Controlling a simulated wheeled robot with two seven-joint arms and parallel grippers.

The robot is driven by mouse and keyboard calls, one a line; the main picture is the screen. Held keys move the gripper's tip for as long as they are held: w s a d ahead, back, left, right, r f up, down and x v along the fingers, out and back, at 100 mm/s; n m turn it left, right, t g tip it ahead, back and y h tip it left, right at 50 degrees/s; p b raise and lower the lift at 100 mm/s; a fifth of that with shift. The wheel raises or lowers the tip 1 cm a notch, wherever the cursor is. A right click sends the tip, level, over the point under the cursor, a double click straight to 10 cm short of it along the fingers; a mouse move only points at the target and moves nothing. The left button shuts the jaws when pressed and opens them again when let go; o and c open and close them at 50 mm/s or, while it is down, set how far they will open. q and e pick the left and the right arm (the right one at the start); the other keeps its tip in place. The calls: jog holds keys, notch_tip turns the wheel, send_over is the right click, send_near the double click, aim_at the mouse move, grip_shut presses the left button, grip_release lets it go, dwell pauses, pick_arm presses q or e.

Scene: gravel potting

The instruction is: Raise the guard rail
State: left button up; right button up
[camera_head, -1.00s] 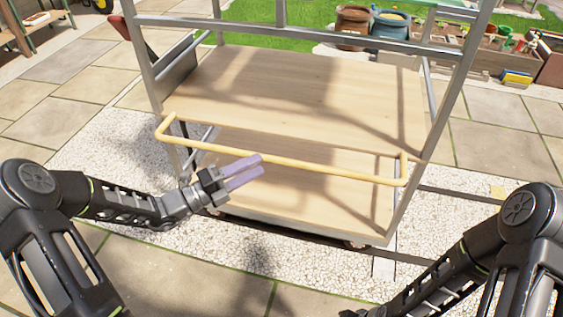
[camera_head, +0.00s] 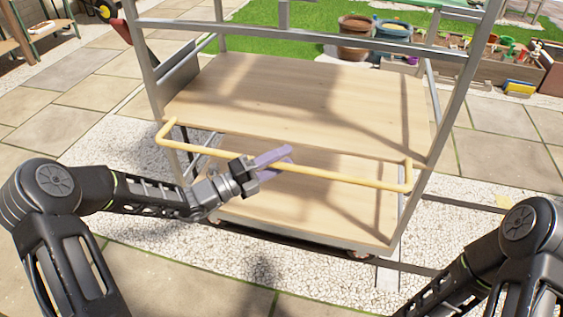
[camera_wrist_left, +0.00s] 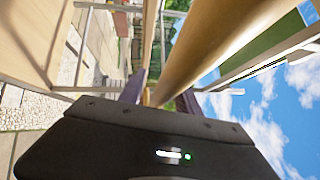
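The guard rail (camera_head: 330,174) is a yellow bar with bent ends, hanging low across the front of a grey metal cart (camera_head: 440,120). It slopes slightly down to the right. My left gripper (camera_head: 284,160) is at the rail, left of its middle, with its purple fingers apart. One finger shows above the bar and one below it. In the left wrist view the rail (camera_wrist_left: 215,45) looms large and runs down toward the gap between the fingers (camera_wrist_left: 160,97). I cannot tell whether they touch it. My right gripper is out of view; only its arm shows at lower right.
The cart has a wooden upper shelf (camera_head: 300,95) and a lower shelf (camera_head: 340,208), both bare. Grey posts stand at its corners. Gravel and paving (camera_head: 60,120) surround it. Pots (camera_head: 354,38) and a planter bed (camera_head: 500,70) stand behind.

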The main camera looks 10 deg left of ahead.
pick_arm(q)
grip_shut()
dwell(0.5)
dwell(1.0)
